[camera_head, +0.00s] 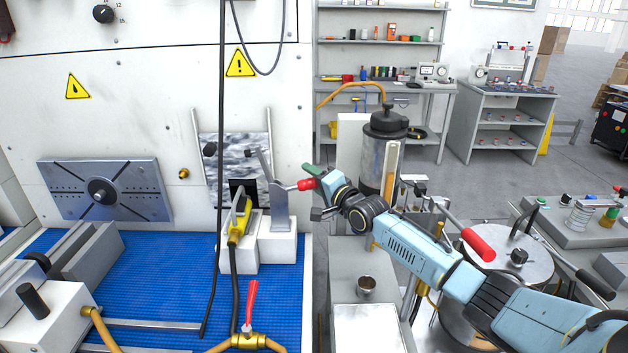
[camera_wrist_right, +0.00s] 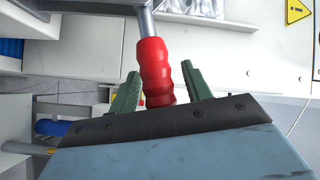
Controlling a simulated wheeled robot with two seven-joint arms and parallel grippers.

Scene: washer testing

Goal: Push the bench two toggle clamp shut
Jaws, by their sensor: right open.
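The toggle clamp (camera_head: 281,201) stands on a white block at the right end of the blue-matted bench. Its grey lever ends in a red handle (camera_head: 306,184) that points right. My right gripper (camera_head: 312,176) is at the handle's end. In the right wrist view the red handle (camera_wrist_right: 154,68) reaches down between the two green fingers of my right gripper (camera_wrist_right: 158,85). The fingers are spread, with a gap on the handle's right side; whether the left finger touches it I cannot tell. My left gripper is not in view.
A yellow connector (camera_head: 238,232) with a black cable stands left of the clamp. A red-levered brass valve (camera_head: 249,338) is at the front of the blue mat (camera_head: 165,275).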

